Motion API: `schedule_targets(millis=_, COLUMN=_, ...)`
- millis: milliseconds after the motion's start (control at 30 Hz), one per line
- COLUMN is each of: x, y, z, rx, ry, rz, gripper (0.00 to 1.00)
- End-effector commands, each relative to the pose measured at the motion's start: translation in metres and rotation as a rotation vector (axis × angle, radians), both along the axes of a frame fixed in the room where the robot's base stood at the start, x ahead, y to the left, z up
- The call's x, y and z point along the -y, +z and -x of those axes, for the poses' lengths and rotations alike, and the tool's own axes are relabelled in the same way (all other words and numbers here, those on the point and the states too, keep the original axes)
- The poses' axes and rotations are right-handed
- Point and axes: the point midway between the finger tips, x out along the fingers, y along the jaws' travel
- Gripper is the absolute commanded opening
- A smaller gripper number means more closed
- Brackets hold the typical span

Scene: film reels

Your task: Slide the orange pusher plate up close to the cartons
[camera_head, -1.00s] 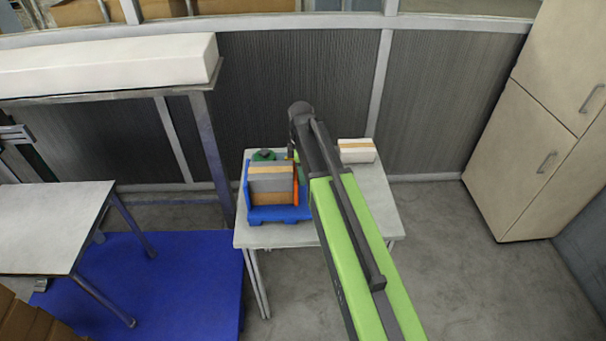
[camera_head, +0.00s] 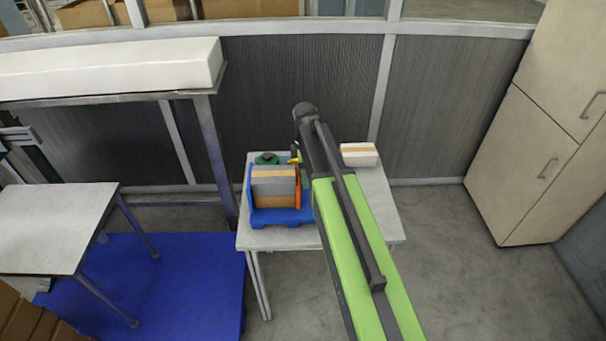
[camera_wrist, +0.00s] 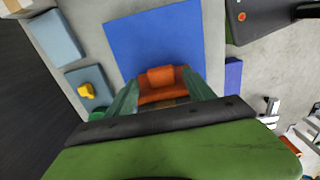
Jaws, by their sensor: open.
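The orange pusher plate (camera_head: 298,192) stands upright at the right side of the carton stack in the head view. The cartons (camera_head: 273,188), grey, tan and brown, stand in a blue holder (camera_head: 270,222) on the small table. In the wrist view an orange part (camera_wrist: 161,76), seemingly the pusher plate, shows between the green fingers of my gripper (camera_wrist: 163,94). The fingers are apart, one on each side of it. Contact cannot be told. In the head view my arm hides most of the gripper. The gap between plate and cartons is too small to judge.
The small table (camera_head: 365,225) is bare at its right front. A white box with an orange-tan band (camera_head: 359,154) lies at its back right. A green object (camera_head: 266,158) stands behind the cartons. A blue floor mat (camera_head: 160,280) lies to the left.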

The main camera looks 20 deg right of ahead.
Motion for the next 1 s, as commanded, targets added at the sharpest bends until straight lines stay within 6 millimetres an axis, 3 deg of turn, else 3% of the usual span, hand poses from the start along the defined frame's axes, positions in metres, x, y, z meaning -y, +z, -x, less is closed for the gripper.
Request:
schedule_targets(millis=33, x=0.000, y=0.016, z=0.000, rx=0.000, ry=0.000, rz=0.000, gripper=0.62)
schedule_targets(millis=600, x=-0.001, y=0.142, z=-0.003, rx=0.000, ry=0.001, rz=-0.001, gripper=0.62)
schedule_targets(millis=767, x=-0.001, y=0.161, z=-0.003, rx=0.000, ry=0.002, rz=-0.002, gripper=0.62)
schedule_targets(millis=1000, x=-0.001, y=0.159, z=-0.003, rx=0.000, ry=0.002, rz=-0.002, gripper=0.62)
